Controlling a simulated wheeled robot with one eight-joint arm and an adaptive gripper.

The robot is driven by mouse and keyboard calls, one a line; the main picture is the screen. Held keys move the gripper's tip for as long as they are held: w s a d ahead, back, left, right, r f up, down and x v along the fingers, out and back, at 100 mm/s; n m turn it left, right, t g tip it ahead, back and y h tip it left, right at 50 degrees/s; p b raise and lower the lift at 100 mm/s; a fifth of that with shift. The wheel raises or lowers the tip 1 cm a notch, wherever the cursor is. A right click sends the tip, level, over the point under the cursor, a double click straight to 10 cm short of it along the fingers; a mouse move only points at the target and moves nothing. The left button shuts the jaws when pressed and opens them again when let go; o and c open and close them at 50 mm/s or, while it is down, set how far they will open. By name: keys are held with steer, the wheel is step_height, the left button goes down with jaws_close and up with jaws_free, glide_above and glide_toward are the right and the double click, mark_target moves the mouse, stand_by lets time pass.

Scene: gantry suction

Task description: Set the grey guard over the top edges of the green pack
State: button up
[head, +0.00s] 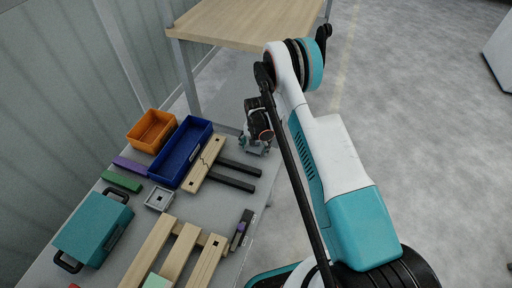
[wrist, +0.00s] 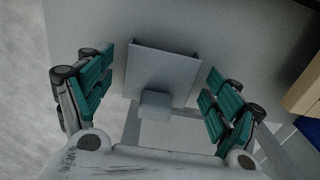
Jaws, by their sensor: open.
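The grey guard (wrist: 172,68) is a flat plate with turned edges and a small block-like knob in the wrist view. It lies between the spread teal fingers of my gripper (wrist: 158,90), with gaps on both sides. In the head view my gripper (head: 255,147) is over the far right end of the grey table, and I cannot make out the guard beneath it. A pale green block (head: 157,281), which looks like the green pack, sits on wooden slats at the bottom edge of the head view, partly cut off.
A blue bin (head: 208,126) and an orange bin (head: 151,131) stand at the table's far left. A teal case (head: 93,228), a green bar (head: 121,181) and a small grey square part (head: 159,199) lie nearer.

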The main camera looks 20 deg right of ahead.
steer(key=c, duration=1)
steer(key=shift+o, duration=0.2)
steer(key=shift+r, duration=0.15)
